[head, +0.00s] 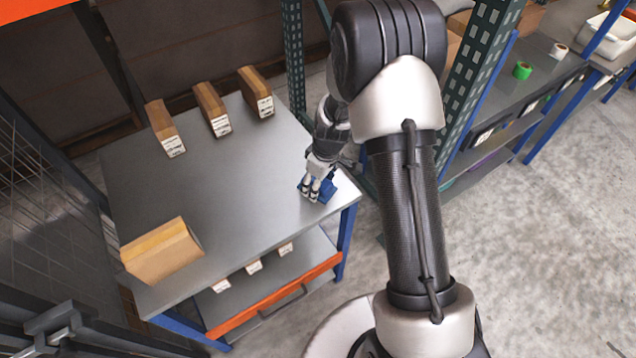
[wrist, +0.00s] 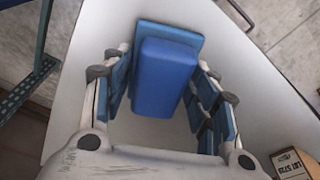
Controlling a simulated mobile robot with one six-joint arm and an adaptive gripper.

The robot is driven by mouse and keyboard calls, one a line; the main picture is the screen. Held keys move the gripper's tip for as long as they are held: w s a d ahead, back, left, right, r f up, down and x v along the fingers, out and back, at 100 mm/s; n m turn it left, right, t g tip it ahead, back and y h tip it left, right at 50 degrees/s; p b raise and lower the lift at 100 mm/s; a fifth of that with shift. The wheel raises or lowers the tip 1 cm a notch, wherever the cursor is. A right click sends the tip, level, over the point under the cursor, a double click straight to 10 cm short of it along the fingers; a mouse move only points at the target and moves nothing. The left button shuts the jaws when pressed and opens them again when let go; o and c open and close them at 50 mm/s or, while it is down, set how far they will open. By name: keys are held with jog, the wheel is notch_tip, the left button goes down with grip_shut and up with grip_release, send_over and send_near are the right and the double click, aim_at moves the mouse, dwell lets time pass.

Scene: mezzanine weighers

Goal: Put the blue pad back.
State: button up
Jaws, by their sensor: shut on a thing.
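The blue pad (wrist: 165,77) is a blue block on a wider, flat blue plate. In the wrist view it lies between my gripper's two blue-lined fingers. My gripper (head: 313,187) is shut on it, pointing down over the right corner of the grey table (head: 225,180). In the head view the blue pad (head: 326,191) shows partly behind the fingers. I cannot tell whether its underside touches the tabletop.
Several brown boxes with white labels, one of them a labelled box (head: 212,108), stand along the table's back. A larger cardboard box (head: 160,250) lies at front left. The middle is clear. A green post (head: 293,60) rises behind; a shelf with a green roll (head: 522,70) is right.

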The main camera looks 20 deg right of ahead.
jog(key=shift+f, duration=0.1)
jog(key=shift+f+b, duration=0.15)
jog(key=shift+b, duration=0.15)
jog(key=o, duration=1)
jog(key=shift+o, duration=0.2)
jog(key=shift+r, duration=0.2)
